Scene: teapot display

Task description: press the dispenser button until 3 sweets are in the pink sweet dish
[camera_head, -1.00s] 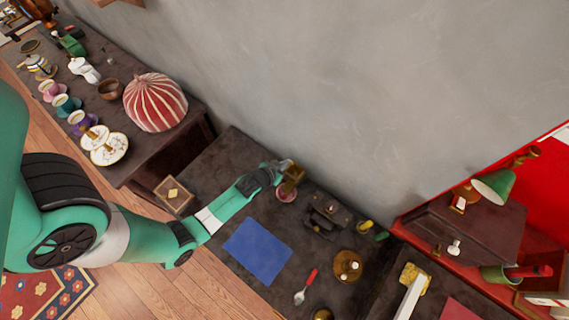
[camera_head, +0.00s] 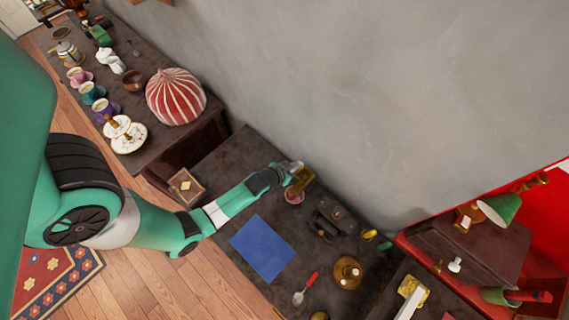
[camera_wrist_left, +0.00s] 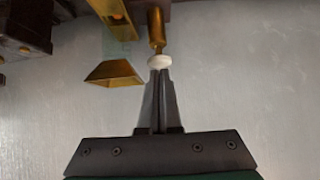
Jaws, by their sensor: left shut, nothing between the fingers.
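The brass dispenser (camera_head: 302,180) stands on the dark table by the wall. The pink sweet dish (camera_head: 293,198) sits just beside it, partly hidden; its contents are too small to tell. My left gripper (camera_head: 293,167) is at the dispenser's top. In the left wrist view my left gripper (camera_wrist_left: 160,72) is shut and empty, with its tips at the white button (camera_wrist_left: 160,61) on a brass stem. They look to be touching it; I cannot tell whether it is pressed in. A brass flared spout (camera_wrist_left: 113,74) is beside the tips. My right gripper is not in view.
A blue mat (camera_head: 262,247), a red-handled scoop (camera_head: 306,287) and a round brass dish (camera_head: 347,272) lie on the same table. A dark device (camera_head: 331,220) stands right of the dispenser. The grey wall (camera_head: 350,100) rises close behind.

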